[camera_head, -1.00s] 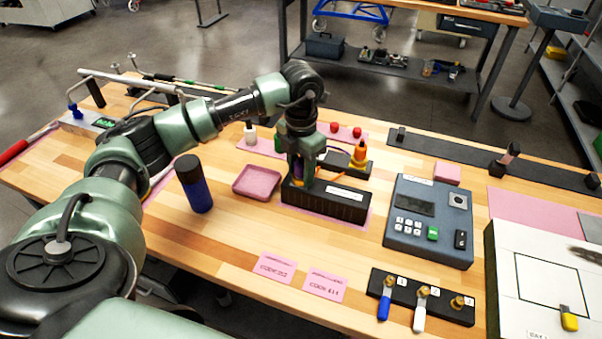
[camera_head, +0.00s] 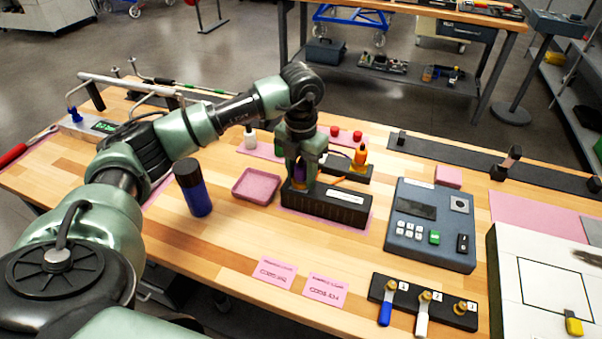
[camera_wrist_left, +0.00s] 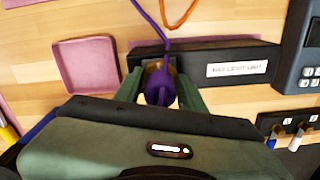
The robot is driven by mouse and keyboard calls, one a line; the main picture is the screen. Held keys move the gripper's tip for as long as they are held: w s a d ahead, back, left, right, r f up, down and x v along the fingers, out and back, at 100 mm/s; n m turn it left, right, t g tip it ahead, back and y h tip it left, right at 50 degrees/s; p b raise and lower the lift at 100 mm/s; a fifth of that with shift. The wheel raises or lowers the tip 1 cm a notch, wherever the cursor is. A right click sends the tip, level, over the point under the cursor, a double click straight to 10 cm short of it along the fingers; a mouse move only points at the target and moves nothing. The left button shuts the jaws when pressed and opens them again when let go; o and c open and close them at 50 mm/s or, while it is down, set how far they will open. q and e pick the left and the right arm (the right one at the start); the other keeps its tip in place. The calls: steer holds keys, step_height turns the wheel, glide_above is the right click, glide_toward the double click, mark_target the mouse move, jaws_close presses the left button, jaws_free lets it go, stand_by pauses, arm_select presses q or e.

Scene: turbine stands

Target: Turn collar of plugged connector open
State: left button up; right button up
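A purple connector (camera_wrist_left: 160,85) with a purple cable stands in the left part of the black labelled unit (camera_head: 340,204). A tan-gold ring, apparently its collar (camera_wrist_left: 153,67), shows partly at the connector. My left gripper (camera_head: 302,178) reaches down over the connector from above. In the left wrist view its green fingers stand on either side of the connector, very near it. Whether they press on the collar or leave a small gap I cannot tell. The collar's turned position is mostly hidden. My right gripper is not in view.
A pink tray (camera_head: 256,186) and a blue bottle with black cap (camera_head: 194,188) stand left of the unit. An orange connector (camera_head: 360,156) is behind it. A grey keypad box (camera_head: 430,222) stands to the right.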

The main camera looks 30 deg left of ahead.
arm_select(q)
steer(key=o, duration=0.4)
steer(key=shift+r, duration=0.1)
steer(key=shift+o, duration=0.2)
steer(key=shift+r, duration=0.3)
step_height(320, 180, up, 7)
steer(key=shift+r+b, duration=0.1)
steer(key=shift+b, duration=0.85)
